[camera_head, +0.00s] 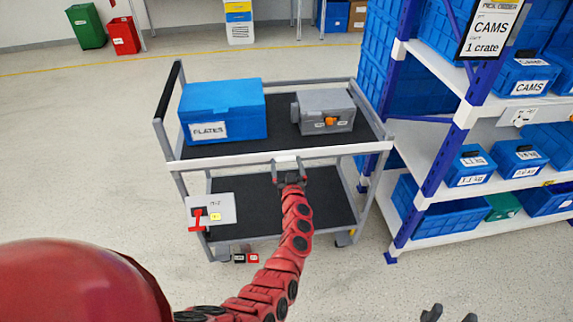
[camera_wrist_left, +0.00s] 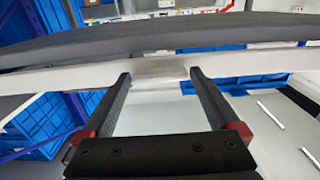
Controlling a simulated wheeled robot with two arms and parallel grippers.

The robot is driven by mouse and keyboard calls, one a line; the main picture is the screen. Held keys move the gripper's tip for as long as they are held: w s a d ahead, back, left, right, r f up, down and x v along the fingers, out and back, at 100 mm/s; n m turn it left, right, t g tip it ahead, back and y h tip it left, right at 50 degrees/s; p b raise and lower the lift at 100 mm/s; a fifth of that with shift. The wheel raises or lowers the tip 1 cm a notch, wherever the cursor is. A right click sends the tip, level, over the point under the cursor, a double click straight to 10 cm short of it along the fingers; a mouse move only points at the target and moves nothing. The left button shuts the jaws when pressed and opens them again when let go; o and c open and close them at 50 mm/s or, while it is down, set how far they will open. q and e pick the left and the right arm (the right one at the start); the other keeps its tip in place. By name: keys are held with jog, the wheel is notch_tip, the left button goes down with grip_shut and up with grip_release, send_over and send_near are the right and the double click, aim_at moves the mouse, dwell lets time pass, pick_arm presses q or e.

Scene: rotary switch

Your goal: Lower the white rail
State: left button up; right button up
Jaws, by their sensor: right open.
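The white rail (camera_head: 230,159) runs level along the near edge of the cart's top deck, with a small pale block (camera_head: 286,159) at its middle. In the left wrist view the rail (camera_wrist_left: 70,77) crosses beyond my fingers. My left gripper (camera_head: 289,173) is at the block; its fingers (camera_wrist_left: 160,80) are spread wide on either side of it. Whether they touch the block is unclear. My right gripper (camera_head: 449,315) is open and empty at the bottom edge, well away from the rail.
The cart's top deck carries a blue PLATES crate (camera_head: 222,110) and a grey box with an orange knob (camera_head: 326,111). A panel with a red lever (camera_head: 210,214) hangs at the cart's near left. A shelf rack (camera_head: 440,165) with blue bins stands close on the right.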

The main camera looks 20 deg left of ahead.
pick_arm(q)
grip_shut()
notch_tip(320, 180, down, 5)
jog(key=b, duration=0.3)
dwell(0.3)
jog(key=shift+o, duration=0.9)
grip_release()
jog(key=shift+f, duration=0.1)
